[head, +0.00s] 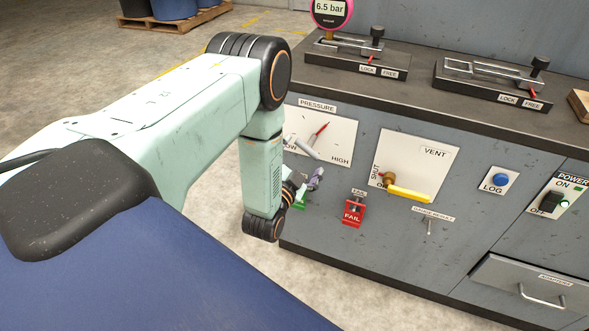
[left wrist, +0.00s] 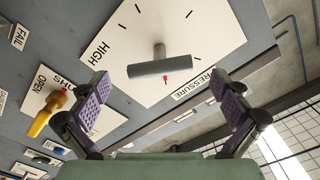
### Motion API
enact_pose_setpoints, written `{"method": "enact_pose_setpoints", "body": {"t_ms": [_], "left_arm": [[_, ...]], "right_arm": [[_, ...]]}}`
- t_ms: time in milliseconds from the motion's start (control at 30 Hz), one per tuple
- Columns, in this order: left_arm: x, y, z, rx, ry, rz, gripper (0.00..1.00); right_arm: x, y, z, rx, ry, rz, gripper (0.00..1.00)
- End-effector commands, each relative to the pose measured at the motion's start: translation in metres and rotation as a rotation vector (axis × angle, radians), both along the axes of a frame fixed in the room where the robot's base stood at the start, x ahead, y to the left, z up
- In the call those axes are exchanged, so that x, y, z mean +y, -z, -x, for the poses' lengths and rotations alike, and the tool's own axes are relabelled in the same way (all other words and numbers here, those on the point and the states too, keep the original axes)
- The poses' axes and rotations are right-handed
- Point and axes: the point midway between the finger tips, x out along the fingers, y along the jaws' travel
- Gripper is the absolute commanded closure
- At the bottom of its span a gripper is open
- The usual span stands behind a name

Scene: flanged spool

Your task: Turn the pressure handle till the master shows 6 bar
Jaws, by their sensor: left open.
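The pressure handle (head: 303,149) is a grey bar on a white PRESSURE plate (head: 342,145) at the front of the grey cabinet. A red pointer shows beside it. The master gauge (head: 331,8), round with a pink rim, reads 6.5 bar. My left gripper (head: 310,183) is below the plate in the head view, partly hidden by its own wrist. In the left wrist view the handle (left wrist: 160,66) lies ahead between the two open purple-padded fingers of the gripper (left wrist: 162,110), apart from them, with nothing held. My right gripper is not in view.
A yellow VENT lever (head: 408,194) is right of the plate. A red FAIL tag holder (head: 352,213), a blue LOG button (head: 501,181) and a POWER switch (head: 551,201) are on the same front. Two clamp fixtures stand on the bench top (head: 410,85). Open floor lies left.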

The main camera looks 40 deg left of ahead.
Motion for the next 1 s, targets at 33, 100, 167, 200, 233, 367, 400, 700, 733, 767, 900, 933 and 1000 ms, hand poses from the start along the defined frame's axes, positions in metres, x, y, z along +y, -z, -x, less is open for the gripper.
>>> {"method": "enact_pose_setpoints", "body": {"t_ms": [33,100,167,200,233,367,400,700,733,767,900,933,1000], "left_arm": [[-0.003,0.001,0.012,0.004,0.0,0.001,0.0],[-0.006,0.001,0.025,0.005,0.0,0.001,0.0],[-0.009,0.001,0.036,0.003,0.0,0.001,0.0],[-0.01,0.001,0.043,0.003,0.0,0.001,0.0],[-0.011,0.001,0.047,0.003,0.0,0.0,0.0],[-0.015,0.001,0.061,0.003,0.0,0.0,0.0],[-0.015,0.001,0.064,0.002,0.0,-0.001,0.0],[-0.016,0.0,0.069,0.0,0.0,-0.001,0.0],[-0.016,0.0,0.068,0.0,0.0,-0.001,0.0],[-0.016,0.0,0.068,0.0,0.0,-0.001,0.0],[-0.016,0.0,0.068,0.0,0.0,-0.001,0.0],[-0.016,0.0,0.068,0.0,0.0,-0.001,0.0],[-0.016,0.0,0.068,0.0,0.0,-0.001,0.0]], "right_arm": [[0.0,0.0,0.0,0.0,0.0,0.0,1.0],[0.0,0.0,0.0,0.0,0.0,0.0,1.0],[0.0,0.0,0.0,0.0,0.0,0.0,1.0],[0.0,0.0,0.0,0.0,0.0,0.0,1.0],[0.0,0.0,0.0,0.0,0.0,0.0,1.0],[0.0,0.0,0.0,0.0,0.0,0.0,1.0],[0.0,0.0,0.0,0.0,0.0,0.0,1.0],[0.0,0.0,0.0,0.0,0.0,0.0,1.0],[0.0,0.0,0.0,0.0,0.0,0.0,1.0],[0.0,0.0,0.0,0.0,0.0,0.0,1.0],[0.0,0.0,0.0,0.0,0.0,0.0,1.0],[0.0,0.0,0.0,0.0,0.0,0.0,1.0],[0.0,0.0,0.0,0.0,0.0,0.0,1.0]]}}
